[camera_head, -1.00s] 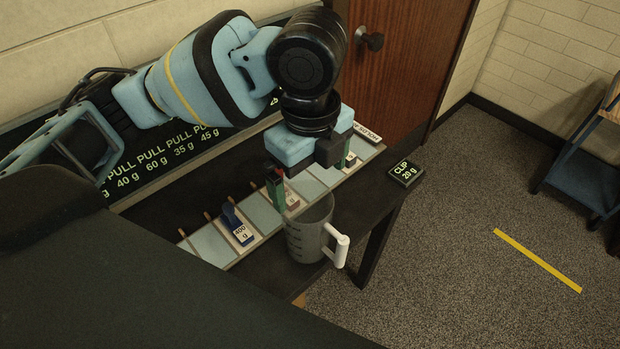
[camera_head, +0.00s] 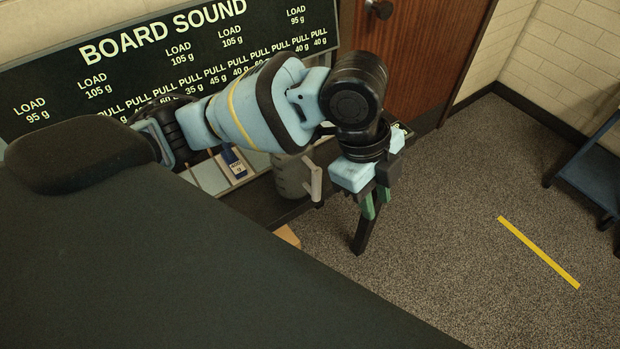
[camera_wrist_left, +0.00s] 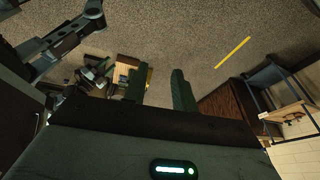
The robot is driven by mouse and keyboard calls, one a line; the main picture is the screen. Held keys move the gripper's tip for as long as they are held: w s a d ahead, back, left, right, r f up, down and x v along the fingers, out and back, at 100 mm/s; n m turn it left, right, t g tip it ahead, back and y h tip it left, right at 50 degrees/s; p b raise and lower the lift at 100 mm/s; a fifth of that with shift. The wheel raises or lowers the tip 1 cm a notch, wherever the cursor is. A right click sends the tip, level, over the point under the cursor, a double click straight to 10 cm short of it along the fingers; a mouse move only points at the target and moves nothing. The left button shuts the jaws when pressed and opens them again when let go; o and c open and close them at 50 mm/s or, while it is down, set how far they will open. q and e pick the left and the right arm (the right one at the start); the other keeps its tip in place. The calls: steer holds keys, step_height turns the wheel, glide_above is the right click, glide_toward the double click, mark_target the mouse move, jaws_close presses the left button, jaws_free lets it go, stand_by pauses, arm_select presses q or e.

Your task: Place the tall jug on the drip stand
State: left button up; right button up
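The tall jug (camera_head: 291,178), a grey see-through measuring jug with a white handle, stands upright near the front edge of the dark table in the head view. My left forearm passes close above it and hides part of its top. My left gripper (camera_head: 376,205) points down to the right of the jug, apart from its handle, in front of a table leg. Its green fingers are apart and empty; they show in the left wrist view (camera_wrist_left: 162,88) with floor between them. I cannot make out the drip stand. My right gripper cannot be identified.
A blue weight card (camera_head: 234,162) stands on the pale strip left of the jug. A black board (camera_head: 150,65) with load and pull figures leans at the wall. A blue shelf unit (camera_head: 590,170) stands far right. The floor around the yellow line (camera_head: 540,252) is clear.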

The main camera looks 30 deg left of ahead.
arm_select(q)
steer(key=d+f+n+t+h, duration=0.2)
steer(key=d+f+n+h, duration=0.35)
steer(key=f, duration=0.45)
step_height(320, 180, down, 9)
steer(key=s+a+n+t, duration=0.2)
steer(key=s+n+t, duration=0.15)
steer(key=n, duration=0.35)
steer(key=s+a+f+n+t+y, duration=0.1)
steer(key=s+a+f+n+y, duration=0.2)
steer(key=s+a+f, duration=0.4)
steer(key=s+a+f+n+t+y, duration=0.1)
steer(key=s+a+f+n+y, duration=0.2)
steer(key=s, duration=1)
steer(key=a+f+y, duration=0.1)
steer(key=a+f, duration=0.2)
steer(key=a, duration=0.1)
steer(key=shift+a+f, duration=0.25)
steer(key=shift+f, duration=0.1)
steer(key=shift+d, duration=0.1)
